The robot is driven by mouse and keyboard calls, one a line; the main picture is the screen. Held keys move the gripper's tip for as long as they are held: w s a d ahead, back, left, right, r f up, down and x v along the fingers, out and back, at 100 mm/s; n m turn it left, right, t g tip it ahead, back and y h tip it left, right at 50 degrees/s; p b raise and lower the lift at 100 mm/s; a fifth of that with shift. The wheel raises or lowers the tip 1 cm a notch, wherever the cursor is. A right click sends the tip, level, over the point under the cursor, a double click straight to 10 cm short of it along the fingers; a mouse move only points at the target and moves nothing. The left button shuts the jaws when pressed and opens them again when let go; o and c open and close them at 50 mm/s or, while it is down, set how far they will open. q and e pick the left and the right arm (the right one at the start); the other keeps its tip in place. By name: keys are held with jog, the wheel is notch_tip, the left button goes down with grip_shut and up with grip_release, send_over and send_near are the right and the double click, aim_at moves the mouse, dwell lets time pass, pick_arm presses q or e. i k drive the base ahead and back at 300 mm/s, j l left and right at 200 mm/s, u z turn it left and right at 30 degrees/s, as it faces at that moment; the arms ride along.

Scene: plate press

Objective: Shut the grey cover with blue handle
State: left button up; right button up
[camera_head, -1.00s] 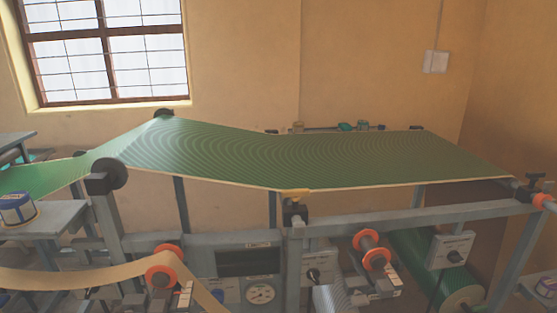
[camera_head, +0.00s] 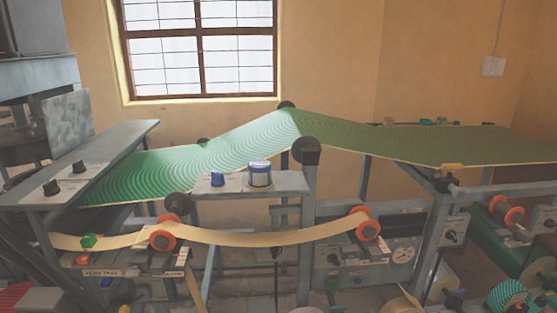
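I cannot make out a grey cover with a blue handle for certain. A flat grey panel (camera_head: 68,115) stands upright and tilted at the left, in front of a larger grey machine; no blue handle shows on it. A small blue item (camera_head: 218,180) sits on a grey shelf beside a blue-and-white tin (camera_head: 259,174); I cannot tell whether it is a handle. Neither of my grippers is in view.
A long green patterned sheet (camera_head: 400,142) runs over rollers across the machine frame. A tan strip (camera_head: 270,237) hangs below between orange-flanged rollers (camera_head: 368,229). A grey table with black knobs (camera_head: 78,167) is at left. A window (camera_head: 200,45) is behind.

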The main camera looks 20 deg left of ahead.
aim_at(68, 120)
jog(key=k+j, duration=0.25)
jog(key=j, duration=0.15)
jog(key=k+j, duration=0.3)
jog(key=k+j+u, duration=0.1)
jog(key=k+j, duration=0.15)
jog(key=j, duration=0.2)
jog(key=k+j, duration=0.25)
jog(key=j, duration=0.15)
jog(key=k+j+u, duration=0.1)
jog(key=k+j, duration=0.2)
jog(key=i+j, duration=0.05)
jog(key=j, duration=0.05)
